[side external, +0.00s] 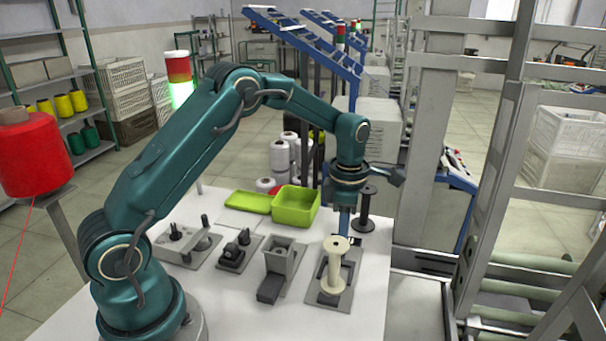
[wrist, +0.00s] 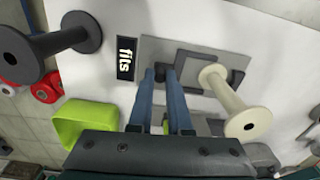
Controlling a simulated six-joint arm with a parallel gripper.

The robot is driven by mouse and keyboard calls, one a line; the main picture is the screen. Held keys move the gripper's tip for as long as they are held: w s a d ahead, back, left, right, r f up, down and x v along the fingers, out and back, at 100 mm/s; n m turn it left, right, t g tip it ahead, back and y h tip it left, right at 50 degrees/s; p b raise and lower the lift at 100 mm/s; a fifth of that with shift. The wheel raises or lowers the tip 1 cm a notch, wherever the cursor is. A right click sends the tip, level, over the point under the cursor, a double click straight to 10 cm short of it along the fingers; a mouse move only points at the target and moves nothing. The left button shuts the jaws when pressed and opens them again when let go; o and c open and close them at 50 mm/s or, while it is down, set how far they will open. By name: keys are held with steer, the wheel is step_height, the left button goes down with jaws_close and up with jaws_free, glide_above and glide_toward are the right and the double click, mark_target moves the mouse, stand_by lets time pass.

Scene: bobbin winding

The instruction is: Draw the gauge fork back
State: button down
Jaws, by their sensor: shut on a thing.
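A cream bobbin (side external: 335,262) stands upright on the grey gauge plate (side external: 345,297) at the right of the table; it also shows in the wrist view (wrist: 238,103). The dark gauge fork (wrist: 190,57) lies over the plate, its open side toward the bobbin's foot. I cannot tell whether it touches the bobbin. My gripper (wrist: 160,72) points down beside the bobbin, its blue fingers closed on the fork's handle end. In the side external view my gripper (side external: 343,225) is behind the bobbin, which partly hides the fingertips and fork.
A black bobbin (side external: 366,212) stands near the table's back right. A black "fits" label (wrist: 125,58) lies beside the plate. A green bin (side external: 298,207) and green tray (side external: 248,202) are at the back. Several grey fixtures, including a block holder (side external: 280,262), stand to the left.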

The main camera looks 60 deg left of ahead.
steer(key=shift+w+a, duration=0.25)
steer(key=shift+w, duration=0.15)
steer(key=shift+w+a, duration=0.1)
steer(key=shift+w, duration=0.05)
steer(key=shift+w+a, duration=0.35)
steer(key=shift+a, duration=0.05)
stand_by(0.5)
steer(key=c, duration=0.9)
jaws_free()
steer(key=shift+r, duration=3.5)
